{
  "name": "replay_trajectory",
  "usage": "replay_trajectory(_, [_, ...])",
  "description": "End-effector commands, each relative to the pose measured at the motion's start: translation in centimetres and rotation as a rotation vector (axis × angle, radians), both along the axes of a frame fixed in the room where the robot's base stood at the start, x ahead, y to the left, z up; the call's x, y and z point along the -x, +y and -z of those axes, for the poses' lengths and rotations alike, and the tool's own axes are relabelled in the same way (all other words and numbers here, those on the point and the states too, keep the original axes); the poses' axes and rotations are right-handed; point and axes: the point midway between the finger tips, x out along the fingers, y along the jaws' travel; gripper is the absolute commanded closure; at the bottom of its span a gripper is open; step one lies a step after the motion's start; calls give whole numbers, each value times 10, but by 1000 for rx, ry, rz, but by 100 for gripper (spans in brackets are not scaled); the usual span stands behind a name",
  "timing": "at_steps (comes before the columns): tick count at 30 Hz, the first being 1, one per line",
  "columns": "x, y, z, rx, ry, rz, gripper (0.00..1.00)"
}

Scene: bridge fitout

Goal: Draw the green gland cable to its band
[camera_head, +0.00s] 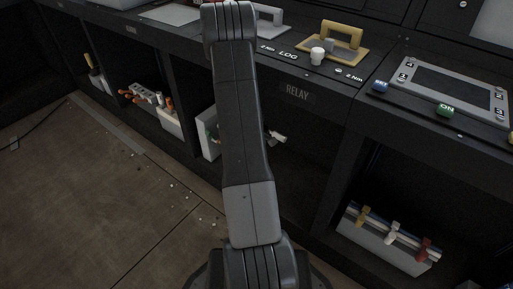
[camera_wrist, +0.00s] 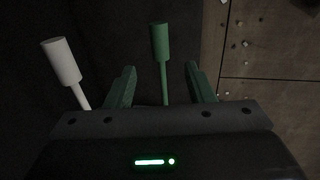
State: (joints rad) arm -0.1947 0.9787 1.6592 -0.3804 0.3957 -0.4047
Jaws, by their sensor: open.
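In the wrist view a green cylinder on a thin green stem, which looks like the green gland cable (camera_wrist: 160,43), stands between the fingers of my gripper (camera_wrist: 160,67). The fingers are open, one on each side, with a gap to the stem on both sides. A similar white gland cable (camera_wrist: 62,62) leans to the left, outside the left finger. I cannot make out the band in either view.
In the head view a pale box (camera_head: 208,134) stands left of my arm in the bay, and a small white piece (camera_head: 277,137) shows right of it. A rack with coloured clips (camera_head: 388,240) sits lower right. The console top (camera_head: 285,82) overhangs. Floor (camera_head: 80,200) at left has scattered debris.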

Motion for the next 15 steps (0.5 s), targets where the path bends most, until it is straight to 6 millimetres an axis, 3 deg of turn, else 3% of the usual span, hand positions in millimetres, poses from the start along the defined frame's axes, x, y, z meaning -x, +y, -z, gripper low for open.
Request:
replay_trajectory(1, [-1, -1, 14, 1, 0, 1, 51])
replay_trajectory(15, [-12, -9, 80, 0, 0, 1, 51])
